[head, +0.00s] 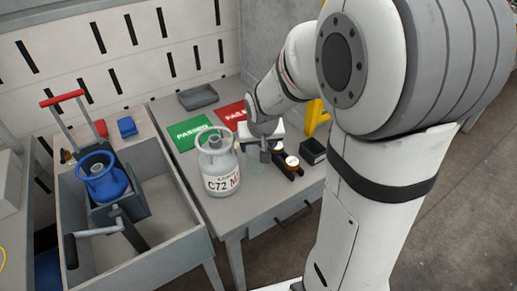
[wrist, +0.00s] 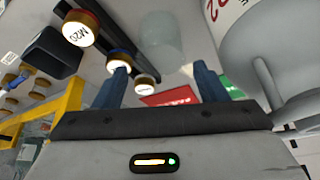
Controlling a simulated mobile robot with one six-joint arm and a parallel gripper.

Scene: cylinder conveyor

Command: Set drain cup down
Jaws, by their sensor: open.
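A clear, see-through cup, which looks like the drain cup (wrist: 160,38), stands on the grey table just past my fingertips in the wrist view. It shows faintly in the head view (head: 256,166), beside the white gas cylinder (head: 219,170) marked C72. My gripper (wrist: 163,72) is open, with its two blue fingers apart and nothing between them. In the head view my gripper (head: 265,150) is low over the table, right of the cylinder, and partly hides what is behind it. The cup appears apart from the fingers.
Green (head: 190,133) and red (head: 232,112) mats and a grey tray (head: 198,96) lie farther back. A blue cylinder (head: 103,181) sits in the left trough. A yellow frame (wrist: 60,125) is near.

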